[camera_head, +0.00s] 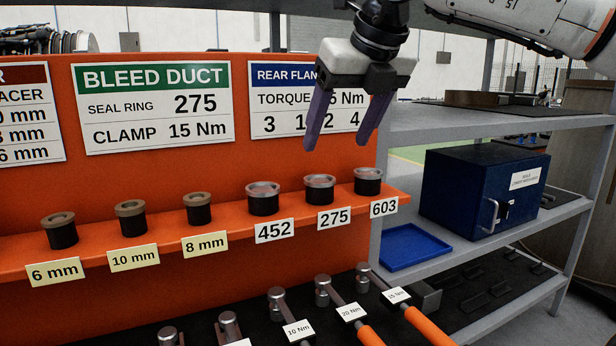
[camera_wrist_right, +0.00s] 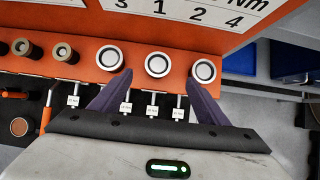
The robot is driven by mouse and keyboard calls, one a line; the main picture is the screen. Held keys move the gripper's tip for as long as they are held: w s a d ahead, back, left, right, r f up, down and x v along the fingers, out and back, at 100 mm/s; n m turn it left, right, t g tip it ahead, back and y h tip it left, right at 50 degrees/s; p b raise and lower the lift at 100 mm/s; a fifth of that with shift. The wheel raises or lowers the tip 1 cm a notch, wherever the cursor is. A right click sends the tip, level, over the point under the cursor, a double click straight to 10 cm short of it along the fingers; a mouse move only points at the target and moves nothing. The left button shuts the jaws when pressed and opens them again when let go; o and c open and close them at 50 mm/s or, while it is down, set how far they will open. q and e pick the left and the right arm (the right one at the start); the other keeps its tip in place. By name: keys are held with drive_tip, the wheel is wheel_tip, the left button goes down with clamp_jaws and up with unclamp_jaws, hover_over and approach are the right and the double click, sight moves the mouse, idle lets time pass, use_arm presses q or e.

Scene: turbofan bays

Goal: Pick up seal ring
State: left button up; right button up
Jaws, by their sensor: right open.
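Three silver seal rings sit on black posts along the orange shelf (camera_head: 290,238): one above label 452 (camera_head: 262,188), one above label 275 (camera_head: 319,182), one above label 603 (camera_head: 367,174). The sign (camera_head: 153,105) reads SEAL RING 275. My right gripper (camera_head: 338,146) is open and empty, fingers pointing down, above the shelf and in front of the torque sign. In the right wrist view the middle ring, 275 (camera_wrist_right: 157,64), lies between the two purple fingers, with the gripper apart from it. My left gripper is not in view.
Three tan spacers, 6 mm (camera_head: 60,219), 10 mm (camera_head: 130,208) and 8 mm (camera_head: 197,199), stand left of the rings. Torque wrenches (camera_head: 343,300) lie below. A blue tray (camera_head: 414,248) and blue cabinet (camera_head: 470,190) stand on the grey shelving at right.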

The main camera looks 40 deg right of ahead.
sight(319, 180)
drive_tip(key=p+x, duration=0.1)
drive_tip(key=x, duration=0.7)
drive_tip(key=shift+a, duration=0.15)
drive_tip(key=shift+w+f, duration=0.15)
drive_tip(key=shift+f, duration=0.05)
drive_tip(key=c, duration=1.2)
drive_tip(key=shift+c, duration=0.2)
